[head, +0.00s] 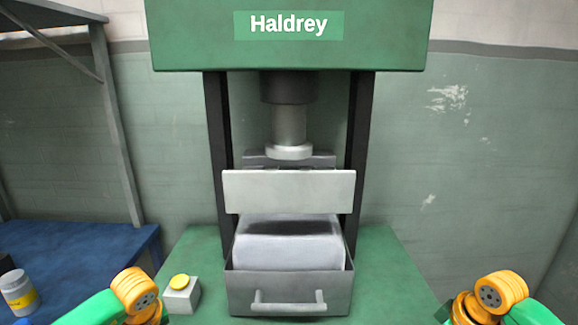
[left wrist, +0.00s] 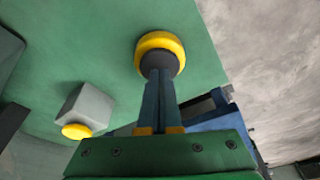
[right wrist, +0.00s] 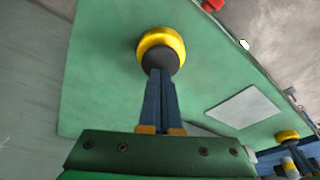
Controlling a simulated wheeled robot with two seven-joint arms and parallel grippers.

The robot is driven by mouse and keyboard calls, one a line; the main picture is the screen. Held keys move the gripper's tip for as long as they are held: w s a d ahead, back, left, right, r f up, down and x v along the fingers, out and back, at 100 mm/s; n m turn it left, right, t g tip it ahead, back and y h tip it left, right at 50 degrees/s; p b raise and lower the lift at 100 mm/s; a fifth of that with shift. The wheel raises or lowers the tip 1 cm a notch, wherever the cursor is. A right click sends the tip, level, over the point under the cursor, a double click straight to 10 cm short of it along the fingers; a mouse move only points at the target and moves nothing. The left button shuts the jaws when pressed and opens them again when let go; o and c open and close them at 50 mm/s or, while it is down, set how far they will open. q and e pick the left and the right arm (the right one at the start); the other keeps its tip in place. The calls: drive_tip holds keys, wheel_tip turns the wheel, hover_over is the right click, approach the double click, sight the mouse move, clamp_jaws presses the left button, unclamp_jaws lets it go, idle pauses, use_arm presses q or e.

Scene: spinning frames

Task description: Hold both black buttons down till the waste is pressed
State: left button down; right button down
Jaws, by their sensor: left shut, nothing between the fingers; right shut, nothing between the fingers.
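In the left wrist view my left gripper (left wrist: 159,82) is shut and empty, its tips at a black button (left wrist: 158,63) in a yellow ring. In the right wrist view my right gripper (right wrist: 160,74) is likewise shut at the other black button (right wrist: 159,60) in its yellow ring. Whether the tips touch or the buttons are down, I cannot tell. In the head view the waste, a pale grey block (head: 288,250), sits in the open grey drawer (head: 290,291) of the press. The ram (head: 289,128) is above and behind it, apart from it. Both fingertips are outside the head view.
A grey panel (head: 288,191) spans the front above the drawer. A yellow button (head: 180,281) on a grey box stands left of the drawer. A blue table (head: 85,248) with a white jar (head: 18,291) is at the left. A pale plate (right wrist: 246,107) lies on the green surface.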

drive_tip(key=shift+f, duration=0.7)
idle(1.2)
idle(0.4)
